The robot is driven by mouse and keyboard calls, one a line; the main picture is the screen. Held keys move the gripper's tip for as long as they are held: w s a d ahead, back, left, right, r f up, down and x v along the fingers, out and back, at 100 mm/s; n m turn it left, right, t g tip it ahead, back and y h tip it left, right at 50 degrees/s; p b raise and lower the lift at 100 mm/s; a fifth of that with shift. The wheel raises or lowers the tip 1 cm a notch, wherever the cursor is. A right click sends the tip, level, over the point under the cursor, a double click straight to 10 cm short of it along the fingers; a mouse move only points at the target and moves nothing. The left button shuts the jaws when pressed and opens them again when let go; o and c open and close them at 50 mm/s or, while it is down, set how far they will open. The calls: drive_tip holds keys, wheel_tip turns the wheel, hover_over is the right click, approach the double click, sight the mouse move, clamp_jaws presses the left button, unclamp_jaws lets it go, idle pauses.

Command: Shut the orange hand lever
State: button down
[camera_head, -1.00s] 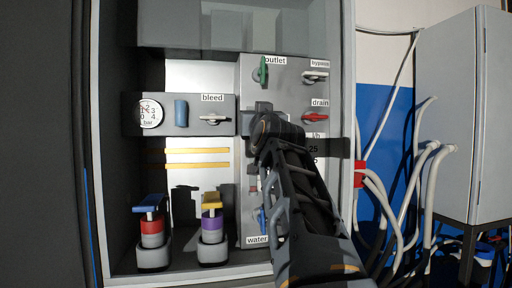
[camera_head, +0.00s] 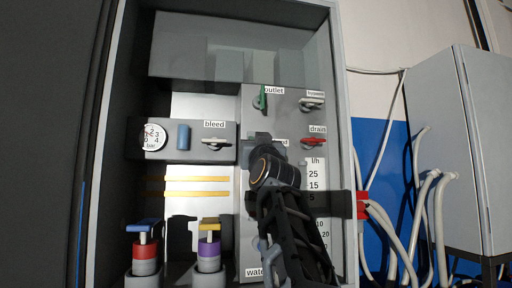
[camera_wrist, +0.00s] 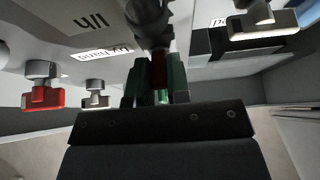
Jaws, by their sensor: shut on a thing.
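My gripper (camera_wrist: 159,88) is shut on a narrow reddish-brown piece, which looks like the orange hand lever (camera_wrist: 159,70). Its colour is hard to judge in the shade, and only a thin strip shows between the fingers. A thick grey valve stem (camera_wrist: 150,28) rises just beyond the fingertips. In the head view my gripper and wrist (camera_head: 268,163) cover the middle of the grey valve panel (camera_head: 284,122). The lever is hidden there, so its angle cannot be told.
The red drain lever (camera_head: 313,141), white bypass lever (camera_head: 311,103) and green outlet lever (camera_head: 260,98) are close around my gripper. The white bleed lever (camera_head: 215,144) is left. Two plugs, red (camera_head: 145,252) and purple (camera_head: 209,249), stand below. The cabinet's right wall (camera_head: 340,120) bounds the space.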

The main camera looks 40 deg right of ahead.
drive_tip(key=c, duration=1.1)
unclamp_jaws()
drive_tip(key=shift+f, duration=0.1)
drive_tip(key=b+v, duration=0.7)
drive_tip(key=v, duration=0.6)
drive_tip(key=shift+s+a+f, duration=0.1)
drive_tip(key=shift+s+f, duration=0.1)
drive_tip(key=shift+s, duration=0.1)
